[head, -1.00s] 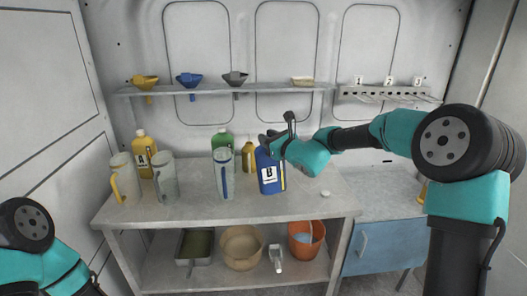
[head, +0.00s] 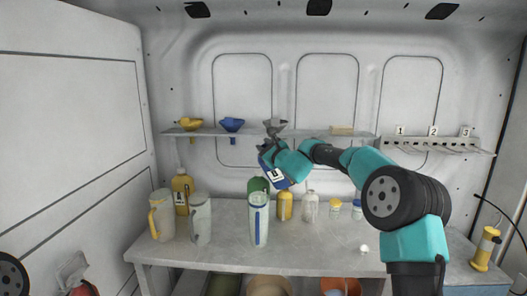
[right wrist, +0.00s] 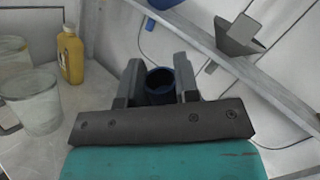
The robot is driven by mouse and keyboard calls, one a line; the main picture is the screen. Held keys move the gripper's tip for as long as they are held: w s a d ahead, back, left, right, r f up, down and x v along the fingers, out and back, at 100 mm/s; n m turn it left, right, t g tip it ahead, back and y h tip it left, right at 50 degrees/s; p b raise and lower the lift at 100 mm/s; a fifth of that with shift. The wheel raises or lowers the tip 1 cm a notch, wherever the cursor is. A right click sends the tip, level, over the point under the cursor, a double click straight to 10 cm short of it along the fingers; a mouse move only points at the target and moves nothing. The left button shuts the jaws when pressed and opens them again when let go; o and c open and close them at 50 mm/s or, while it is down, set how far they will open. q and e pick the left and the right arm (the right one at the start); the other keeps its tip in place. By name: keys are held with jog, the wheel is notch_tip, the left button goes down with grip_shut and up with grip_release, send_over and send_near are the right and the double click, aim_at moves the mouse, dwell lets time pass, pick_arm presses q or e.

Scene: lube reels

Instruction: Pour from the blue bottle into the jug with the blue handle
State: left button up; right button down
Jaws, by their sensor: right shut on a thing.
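The blue bottle (head: 273,174), with a white label, is in the air and tilted, its neck toward the upper left. My right gripper (head: 270,143) is shut on it near the top. In the right wrist view the bottle's dark round mouth (right wrist: 160,80) shows between the two fingers of the gripper (right wrist: 157,88). What the jug holds is not clear. My left gripper is out of view.
Funnels, including a blue one (head: 231,124), sit on the shelf (head: 340,134) close to my right gripper.

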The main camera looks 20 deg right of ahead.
aim_at(261, 167)
jog(key=shift+s, duration=0.1)
jog(key=f, duration=0.1)
jog(key=a+f+n, duration=0.1)
jog(key=f, duration=0.1)
jog(key=f+n, duration=0.1)
jog(key=f, duration=0.1)
jog(key=shift+s+a, duration=0.2)
jog(key=shift+s, duration=0.15)
jog(key=shift+f, duration=0.1)
dwell(0.7)
jog(key=shift+s+a+f+n+y, duration=0.15)
jog(key=shift+f+n+y, duration=0.25)
jog(key=shift+f+n, duration=0.5)
jog(key=shift+a+f, duration=0.1)
jog(key=shift+f, duration=0.15)
jog(key=shift+f+n+y, duration=0.4)
jog(key=shift+f+n, duration=0.15)
jog(key=shift+n, duration=0.15)
